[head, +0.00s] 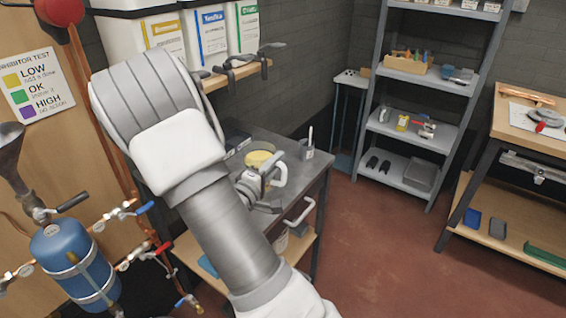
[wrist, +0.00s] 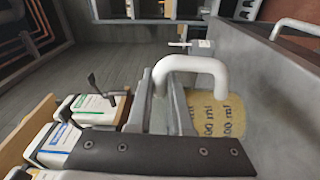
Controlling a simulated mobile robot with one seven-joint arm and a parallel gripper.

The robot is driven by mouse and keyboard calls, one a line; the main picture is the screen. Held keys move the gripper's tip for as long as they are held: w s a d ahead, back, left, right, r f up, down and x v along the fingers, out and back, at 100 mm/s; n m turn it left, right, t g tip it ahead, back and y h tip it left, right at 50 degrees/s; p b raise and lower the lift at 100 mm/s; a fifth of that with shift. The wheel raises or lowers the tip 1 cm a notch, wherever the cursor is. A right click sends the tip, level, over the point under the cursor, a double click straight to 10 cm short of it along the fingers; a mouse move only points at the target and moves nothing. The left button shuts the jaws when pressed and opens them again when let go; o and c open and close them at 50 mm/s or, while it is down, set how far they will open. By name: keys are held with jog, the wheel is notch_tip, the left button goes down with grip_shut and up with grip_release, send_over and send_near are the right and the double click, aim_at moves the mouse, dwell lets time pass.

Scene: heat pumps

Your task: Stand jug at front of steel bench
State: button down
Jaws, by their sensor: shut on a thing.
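The exact contact is hidden behind a dark finger plate in the wrist view. I cannot tell whether the jug's base touches the bench.
A blue tank (head: 72,262) with valves is at left. Red floor is open to the right.

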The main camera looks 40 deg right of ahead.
jog(key=shift+f+b, duration=0.5)
jog(key=shift+f, duration=1.4)
jog(key=shift+f, duration=0.15)
jog(key=c, duration=0.8)
grip_release()
jog(key=shift+c, duration=0.2)
